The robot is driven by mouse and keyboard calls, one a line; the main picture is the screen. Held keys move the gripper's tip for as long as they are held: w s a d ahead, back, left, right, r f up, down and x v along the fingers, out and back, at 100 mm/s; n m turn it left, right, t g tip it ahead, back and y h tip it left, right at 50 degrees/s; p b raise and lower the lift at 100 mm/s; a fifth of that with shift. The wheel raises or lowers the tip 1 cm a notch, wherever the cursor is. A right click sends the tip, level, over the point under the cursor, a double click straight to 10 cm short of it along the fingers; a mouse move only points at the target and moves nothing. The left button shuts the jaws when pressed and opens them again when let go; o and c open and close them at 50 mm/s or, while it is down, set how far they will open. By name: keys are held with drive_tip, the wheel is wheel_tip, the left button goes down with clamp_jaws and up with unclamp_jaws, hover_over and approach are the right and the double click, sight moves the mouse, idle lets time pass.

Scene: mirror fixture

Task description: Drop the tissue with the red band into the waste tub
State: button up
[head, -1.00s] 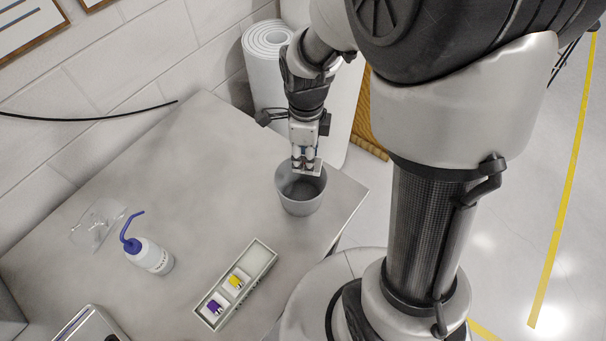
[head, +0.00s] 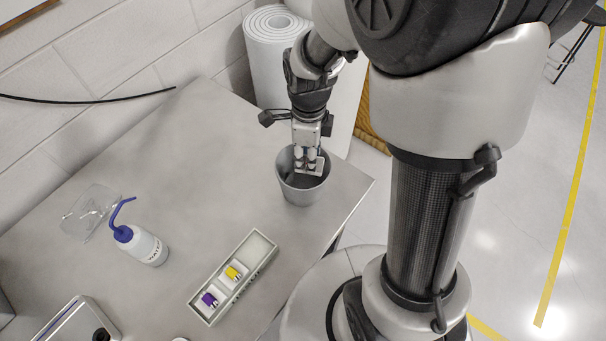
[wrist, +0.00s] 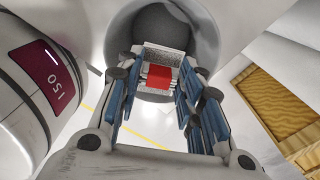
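The white tissue with the red band (wrist: 160,76) sits between my fingertips in the wrist view, filling the gap from one finger to the other. My gripper (wrist: 163,68) is shut on it. In the head view my gripper (head: 309,165) points down into the mouth of the grey waste tub (head: 301,193), with the pale tissue (head: 314,170) at its tips about level with the rim. The tub also shows in the wrist view (wrist: 126,30), its dark inside behind the tissue. The head view does not show the red band.
A tray (head: 260,249) with one yellow-banded and one purple-banded piece lies on the table (head: 205,165). A wash bottle (head: 147,249) and clear goggles (head: 88,212) are at left. A rolled mat (head: 272,65) stands behind the tub. The table's right edge is close to the tub.

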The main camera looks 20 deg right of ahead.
drive_tip(key=o, duration=0.5)
wheel_tip(320, 180, up, 12)
drive_tip(key=shift+r, duration=0.1)
idle(0.5)
drive_tip(key=s+r+n+t, duration=0.1)
drive_tip(key=s+n, duration=0.4)
drive_tip(key=n, duration=0.2)
drive_tip(key=s+r+n+t, duration=0.2)
drive_tip(key=s+n, duration=0.3)
drive_tip(key=n, duration=0.3)
drive_tip(key=s+r+n+t+b, duration=0.1)
drive_tip(key=s+r+n, duration=0.1)
drive_tip(key=s+n, duration=0.3)
drive_tip(key=shift+s+d+r+n+t, duration=0.1)
drive_tip(key=shift+d+n+t, duration=0.1)
drive_tip(key=shift+n, duration=0.65)
drive_tip(key=shift+s+d+n+t, duration=0.1)
drive_tip(key=shift+d+n, duration=0.1)
drive_tip(key=shift+n, duration=0.65)
